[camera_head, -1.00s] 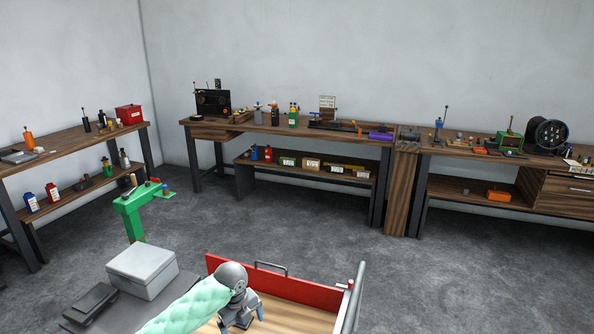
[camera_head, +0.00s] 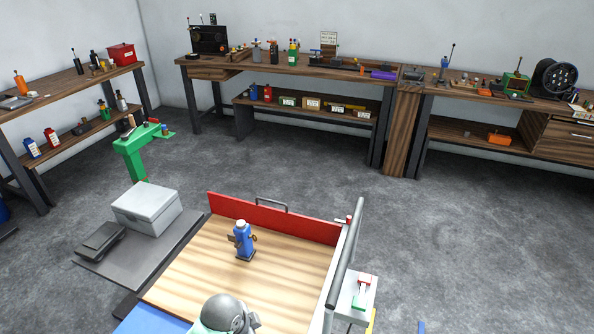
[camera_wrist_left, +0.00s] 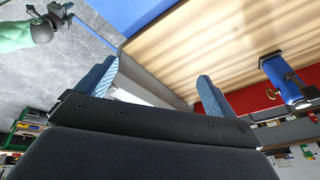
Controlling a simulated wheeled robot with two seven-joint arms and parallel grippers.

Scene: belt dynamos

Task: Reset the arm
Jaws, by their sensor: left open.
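My left gripper (camera_wrist_left: 157,88) is open and empty in the left wrist view, its two blue-padded fingers well apart. In the head view only the grey rounded wrist part of my left arm shows at the bottom edge; its fingers are not clear there. A blue device (camera_head: 243,241) stands upright on the wooden work surface (camera_head: 200,262), apart from my arm. It also shows at the right of the left wrist view (camera_wrist_left: 287,82), beyond the fingers. My right gripper (camera_wrist_left: 62,11) seems to show small at the top left of that view; its jaws are too small to read.
A red board with a handle (camera_head: 270,217) edges the work surface at the back, and a grey rail (camera_head: 345,255) at the right. A grey box (camera_head: 147,210) and a green stand (camera_head: 135,155) are at the left. Benches line the walls. The floor between is clear.

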